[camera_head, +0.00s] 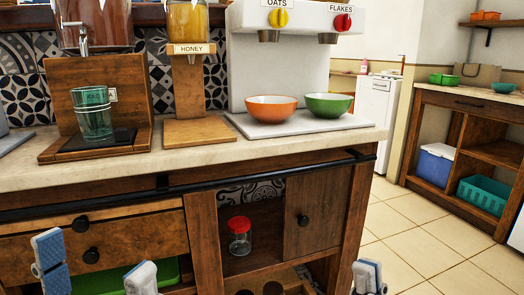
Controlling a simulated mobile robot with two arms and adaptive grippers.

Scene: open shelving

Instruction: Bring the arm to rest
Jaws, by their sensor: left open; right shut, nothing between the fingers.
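My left gripper (96,271) shows at the bottom left, with its two grey-blue padded fingertips wide apart and nothing between them. It is in front of the lower drawers of the wooden counter (225,150). My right gripper (368,277) shows at the bottom, right of the middle, with its fingertips together and empty. It is near the counter's right front leg. Both grippers are below the worktop, and the arms behind them are out of view.
A green glass (92,118) stands under the drink dispenser. An orange bowl (271,108) and a green bowl (328,105) stand under the cereal dispensers. A red-lidded jar (240,236) is on the open shelf. Tiled floor (425,235) is clear at the right, before another shelf unit.

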